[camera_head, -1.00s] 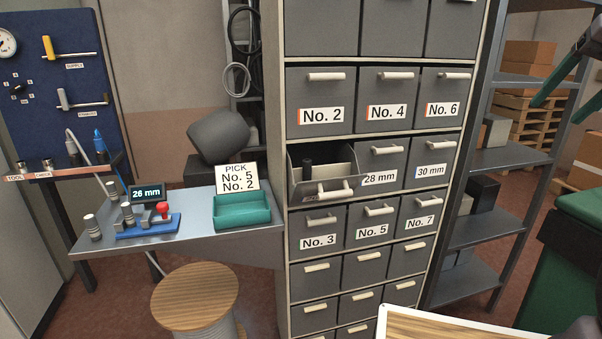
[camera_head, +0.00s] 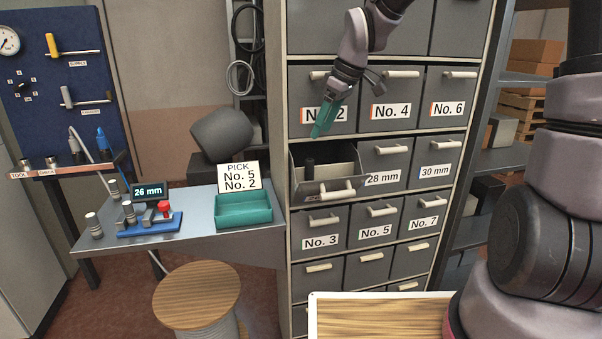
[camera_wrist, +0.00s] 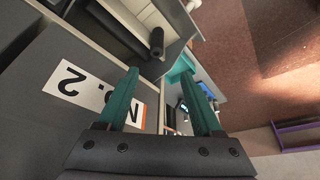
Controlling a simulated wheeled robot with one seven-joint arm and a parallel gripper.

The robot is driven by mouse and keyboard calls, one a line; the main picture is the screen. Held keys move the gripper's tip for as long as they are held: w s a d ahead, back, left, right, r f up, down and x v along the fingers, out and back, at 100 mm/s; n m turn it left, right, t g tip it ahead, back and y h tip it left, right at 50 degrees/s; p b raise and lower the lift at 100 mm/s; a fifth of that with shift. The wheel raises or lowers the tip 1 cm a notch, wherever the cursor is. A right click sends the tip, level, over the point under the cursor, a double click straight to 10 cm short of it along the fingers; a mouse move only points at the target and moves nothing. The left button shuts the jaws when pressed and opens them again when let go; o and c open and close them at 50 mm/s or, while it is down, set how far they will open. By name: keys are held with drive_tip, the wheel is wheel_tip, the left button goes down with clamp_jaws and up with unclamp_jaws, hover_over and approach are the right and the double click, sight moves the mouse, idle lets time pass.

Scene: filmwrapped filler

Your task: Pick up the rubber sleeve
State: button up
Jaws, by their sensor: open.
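The rubber sleeve (camera_head: 309,168) is a small dark upright cylinder inside the pulled-out drawer (camera_head: 338,192) below the No. 2 drawer. It also shows in the wrist view (camera_wrist: 157,40), beyond my fingers. My gripper (camera_head: 319,131) has teal fingers and hangs in front of the No. 2 drawer, above the open drawer. It is open and empty, and apart from the sleeve. In the wrist view the two fingers (camera_wrist: 165,98) point toward the open drawer and the bench.
The No. 2 drawer (camera_head: 307,86) front is close behind my gripper. A bench holds a teal tray (camera_head: 243,222), a pick card (camera_head: 239,176) and a blue gauge block (camera_head: 150,228). A round wooden-topped stool (camera_head: 197,295) stands in front. The air before the open drawer is clear.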

sight(310, 159)
drive_tip(key=x, duration=0.9)
drive_tip(key=shift+w+d+f, duration=0.2)
drive_tip(key=shift+d, duration=0.05)
drive_tip(key=shift+c, duration=0.4)
clamp_jaws()
idle(0.7)
